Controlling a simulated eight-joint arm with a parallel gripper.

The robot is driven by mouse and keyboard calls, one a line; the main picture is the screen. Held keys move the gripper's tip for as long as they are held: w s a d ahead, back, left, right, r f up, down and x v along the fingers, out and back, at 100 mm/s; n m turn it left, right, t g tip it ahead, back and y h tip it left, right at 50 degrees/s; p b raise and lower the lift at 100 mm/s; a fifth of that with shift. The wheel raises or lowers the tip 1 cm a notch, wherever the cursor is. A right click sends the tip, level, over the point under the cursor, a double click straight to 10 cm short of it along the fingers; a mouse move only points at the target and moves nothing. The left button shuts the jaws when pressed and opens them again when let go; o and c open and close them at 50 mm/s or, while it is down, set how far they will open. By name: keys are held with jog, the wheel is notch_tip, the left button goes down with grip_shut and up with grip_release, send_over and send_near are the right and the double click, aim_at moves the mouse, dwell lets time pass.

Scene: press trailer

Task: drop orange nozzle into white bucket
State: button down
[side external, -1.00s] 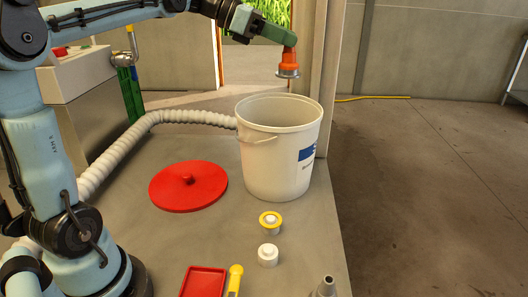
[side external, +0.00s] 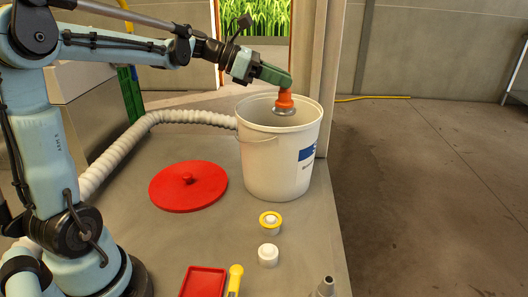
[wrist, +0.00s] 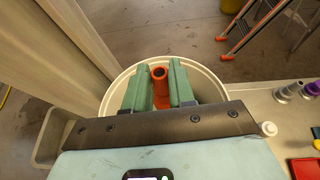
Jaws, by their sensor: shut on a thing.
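The white bucket (side external: 270,165) stands upright and open on the grey platform, with a blue label on its side. My gripper (side external: 285,86) has green jaws and is shut on the orange nozzle (side external: 285,102). The nozzle hangs with its grey metal ring end down, inside the bucket's mouth at about rim height. In the wrist view my gripper (wrist: 160,92) has the orange nozzle (wrist: 161,90) between its two green fingers, above the white bucket (wrist: 112,98). The bucket's floor is hidden.
A red lid (side external: 188,186) lies left of the bucket. A yellow-ringed piece (side external: 270,222), a white cap (side external: 268,254) and a red tray (side external: 203,282) are in front. A beige post (side external: 340,75) rises behind the bucket. A white ribbed hose (side external: 120,150) runs behind the lid.

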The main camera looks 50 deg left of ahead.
jog(key=shift+f, duration=0.9)
jog(key=c, duration=0.9)
grip_release()
jog(key=shift+o, duration=0.2)
jog(key=v, duration=1.2)
